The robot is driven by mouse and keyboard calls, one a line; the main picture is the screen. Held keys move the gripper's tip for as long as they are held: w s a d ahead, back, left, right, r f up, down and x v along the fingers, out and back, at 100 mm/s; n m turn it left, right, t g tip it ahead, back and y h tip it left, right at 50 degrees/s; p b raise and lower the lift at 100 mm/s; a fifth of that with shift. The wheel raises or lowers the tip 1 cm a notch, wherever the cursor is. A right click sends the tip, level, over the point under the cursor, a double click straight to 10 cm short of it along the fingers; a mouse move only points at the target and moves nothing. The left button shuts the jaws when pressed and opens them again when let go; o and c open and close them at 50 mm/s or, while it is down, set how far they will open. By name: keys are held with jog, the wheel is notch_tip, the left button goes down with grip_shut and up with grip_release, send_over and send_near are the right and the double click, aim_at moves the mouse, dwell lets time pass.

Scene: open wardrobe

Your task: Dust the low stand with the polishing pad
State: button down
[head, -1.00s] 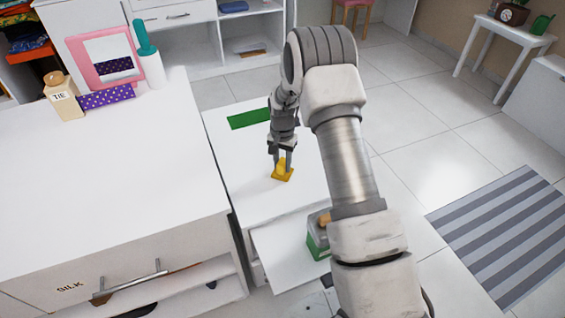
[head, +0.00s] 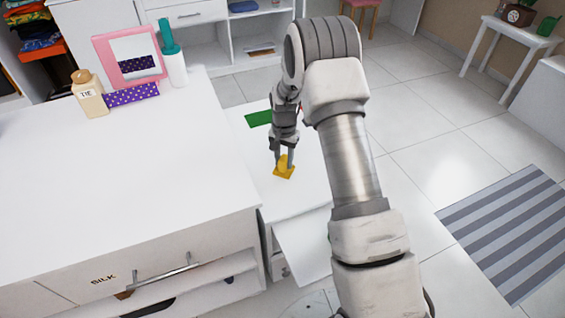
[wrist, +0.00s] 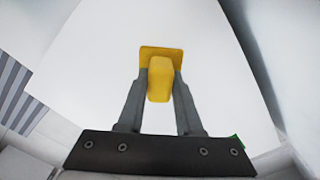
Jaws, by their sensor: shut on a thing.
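The polishing pad (head: 284,172) is a yellow-orange square with a raised yellow grip. My gripper (head: 284,160) is shut on that grip, pointing down. In the wrist view the pad (wrist: 160,55) sits between the two fingers of my gripper (wrist: 160,85), with its flat plate beyond the grip. The low stand (head: 290,205) is white and lies under the pad, to the right of the tall white cabinet. Its top fills most of the wrist view (wrist: 220,70). The pad is at or very near the stand's top; I cannot tell whether it touches.
A green flat item (head: 258,118) lies at the stand's far end. A striped rug (head: 510,235) lies right.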

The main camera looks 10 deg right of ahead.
notch_tip(320, 180, up, 5)
jog(key=p, duration=0.2)
jog(key=shift+p, duration=0.35)
jog(key=shift+r, duration=0.1)
dwell(0.4)
